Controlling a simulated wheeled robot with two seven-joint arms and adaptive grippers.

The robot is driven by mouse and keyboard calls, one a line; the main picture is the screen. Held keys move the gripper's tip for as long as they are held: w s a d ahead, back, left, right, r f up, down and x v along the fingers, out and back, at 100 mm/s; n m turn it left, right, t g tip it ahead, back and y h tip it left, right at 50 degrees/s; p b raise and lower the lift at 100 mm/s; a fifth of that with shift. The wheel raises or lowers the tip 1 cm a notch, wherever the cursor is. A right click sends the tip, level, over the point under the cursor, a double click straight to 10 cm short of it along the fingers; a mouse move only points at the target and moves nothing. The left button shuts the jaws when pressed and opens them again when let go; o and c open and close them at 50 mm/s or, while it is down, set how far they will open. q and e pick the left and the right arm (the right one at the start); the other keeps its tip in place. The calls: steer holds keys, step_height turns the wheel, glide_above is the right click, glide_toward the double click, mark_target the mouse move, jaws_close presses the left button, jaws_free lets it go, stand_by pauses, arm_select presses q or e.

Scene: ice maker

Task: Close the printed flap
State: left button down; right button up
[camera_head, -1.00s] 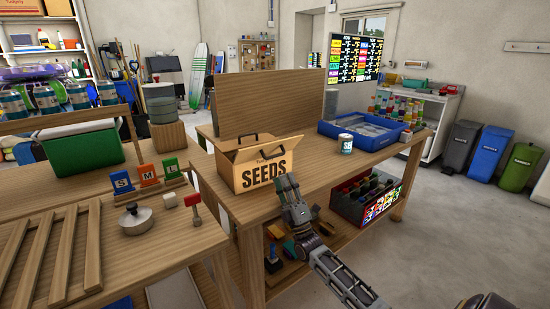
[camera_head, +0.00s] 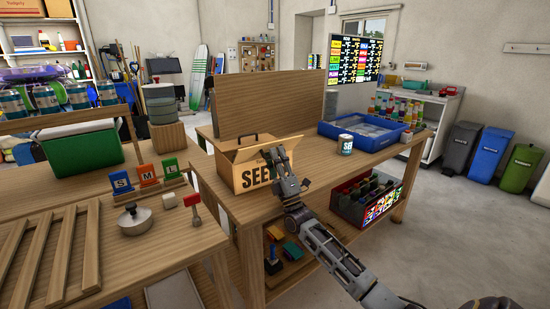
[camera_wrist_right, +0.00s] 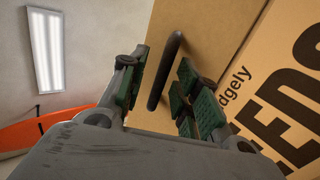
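The cardboard box (camera_head: 245,178) printed "SEEDS" stands on the wooden workbench with its top partly open. One black handle (camera_head: 247,137) shows at its back edge. My right gripper (camera_head: 276,156) is at the box's front upper edge and hides part of the lettering and the front handle. In the right wrist view, my gripper (camera_wrist_right: 158,85) is open, with a black handle (camera_wrist_right: 165,72) between its green-padded fingers. A plain brown panel (camera_wrist_right: 210,30) is behind the handle, beside the printed face (camera_wrist_right: 260,85). I cannot tell whether the fingers touch the handle. My left gripper is out of view.
A wooden board (camera_head: 265,103) stands upright behind the box. A can (camera_head: 345,144) and a blue tray (camera_head: 370,133) are to the right on the bench. The bench top (camera_head: 315,165) between box and can is clear.

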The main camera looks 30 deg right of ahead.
steer(key=shift+w+r, duration=0.1)
stand_by(0.3)
jaws_close()
